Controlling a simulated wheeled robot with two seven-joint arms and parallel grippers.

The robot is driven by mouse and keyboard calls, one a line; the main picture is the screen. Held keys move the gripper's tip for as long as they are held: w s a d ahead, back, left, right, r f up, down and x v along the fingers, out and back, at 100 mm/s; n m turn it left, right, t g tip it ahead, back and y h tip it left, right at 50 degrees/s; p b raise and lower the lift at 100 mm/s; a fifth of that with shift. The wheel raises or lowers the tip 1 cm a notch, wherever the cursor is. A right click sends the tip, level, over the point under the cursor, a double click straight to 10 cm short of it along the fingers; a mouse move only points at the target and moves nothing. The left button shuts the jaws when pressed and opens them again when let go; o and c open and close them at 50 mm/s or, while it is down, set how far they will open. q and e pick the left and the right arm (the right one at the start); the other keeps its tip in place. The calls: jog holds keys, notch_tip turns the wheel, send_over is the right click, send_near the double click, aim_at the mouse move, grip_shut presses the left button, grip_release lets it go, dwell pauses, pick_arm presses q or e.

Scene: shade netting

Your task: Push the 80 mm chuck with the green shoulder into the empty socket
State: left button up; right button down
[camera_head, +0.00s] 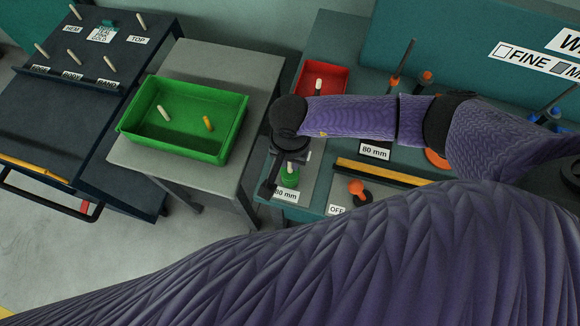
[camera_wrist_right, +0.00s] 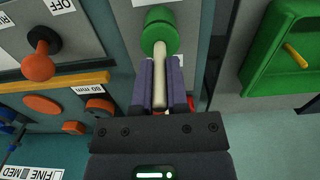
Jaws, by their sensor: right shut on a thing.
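The chuck with the green shoulder (camera_head: 289,178) is at the near-left part of the teal bench, behind an "80 mm" label. In the right wrist view its green discs (camera_wrist_right: 158,36) show at the top, with a pale rod (camera_wrist_right: 160,75) coming from them. My right gripper (camera_wrist_right: 160,88) is shut on this pale rod; in the head view the gripper (camera_head: 289,160) is partly hidden by its own wrist. I cannot tell whether the chuck is seated or lifted. I cannot make out the empty socket. My left gripper is not in view.
A second "80 mm" label (camera_head: 374,152) lies beyond a yellow bar (camera_head: 382,172). An orange knob (camera_head: 358,188) stands by an "OFF" label. A red tray (camera_head: 325,79) is behind my right wrist. A green tray (camera_head: 135,118) stands on the grey table.

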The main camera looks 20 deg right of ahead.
jog(key=shift+r, duration=0.35)
jog(key=shift+r, duration=0.1)
jog(key=shift+r+p, duration=1.6)
jog(key=shift+r, duration=0.1)
jog(key=shift+r+p, duration=0.7)
jog(key=shift+r, duration=0.15)
